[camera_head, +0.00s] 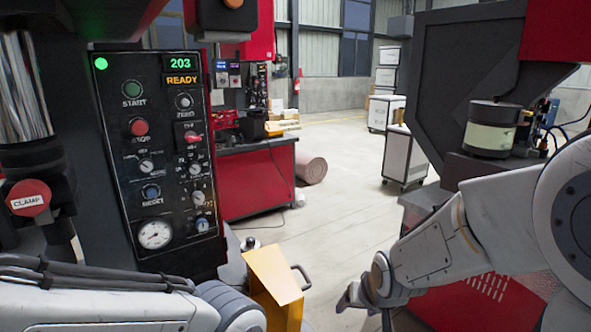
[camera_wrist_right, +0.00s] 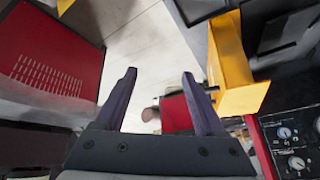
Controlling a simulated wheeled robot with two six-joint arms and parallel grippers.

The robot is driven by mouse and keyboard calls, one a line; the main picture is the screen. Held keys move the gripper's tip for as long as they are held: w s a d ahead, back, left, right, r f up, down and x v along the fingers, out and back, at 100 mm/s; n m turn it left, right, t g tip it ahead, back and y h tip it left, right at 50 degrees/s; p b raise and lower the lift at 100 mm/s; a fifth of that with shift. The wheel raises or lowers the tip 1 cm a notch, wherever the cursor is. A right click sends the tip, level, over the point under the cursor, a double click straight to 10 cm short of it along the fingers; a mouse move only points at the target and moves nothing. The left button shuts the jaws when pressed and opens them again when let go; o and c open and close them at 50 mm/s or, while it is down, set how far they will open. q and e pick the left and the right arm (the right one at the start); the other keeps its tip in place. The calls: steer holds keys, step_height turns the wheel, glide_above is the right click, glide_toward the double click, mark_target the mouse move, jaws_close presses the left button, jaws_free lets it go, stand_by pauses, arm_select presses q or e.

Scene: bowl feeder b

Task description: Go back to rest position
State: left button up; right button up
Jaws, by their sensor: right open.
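My right gripper (camera_head: 354,300) is low in the middle right of the head view, at the end of my white right arm. It is over the gap between the machines, right of a yellow box (camera_head: 272,280). In the right wrist view my right gripper (camera_wrist_right: 160,85) shows two dark fingers spread apart with nothing between them. My left arm lies along the lower left of the head view. Its gripper is not visible there.
A black control panel (camera_head: 158,160) reading 203 READY stands at the left. A dark and red machine (camera_head: 468,80) with a bowl feeder (camera_head: 491,128) stands at the right. A red bench (camera_head: 257,180), a rolled mat (camera_head: 312,170) and a white cart (camera_head: 403,160) stand behind. Floor between is open.

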steer(key=s+d+f+g+h, duration=0.1)
steer(key=s+d+f+g, duration=0.25)
steer(key=s+d, duration=0.45)
steer(key=s+a+r+n, duration=0.2)
steer(key=s+a, duration=0.3)
steer(key=s+a+r+n+g, duration=0.1)
steer(key=s+a+r+n, duration=0.1)
steer(key=s+a, duration=0.3)
steer(key=s+a+r+n+g+y+p, duration=0.1)
steer(key=s+a+r+n, duration=0.1)
steer(key=s+a+n, duration=0.2)
steer(key=shift+s+a+r, duration=0.4)
steer(key=shift+s+a, duration=0.4)
steer(key=shift+a, duration=0.1)
steer(key=shift+s+g, duration=0.2)
steer(key=shift+g, duration=0.05)
steer(key=shift+c, duration=0.4)
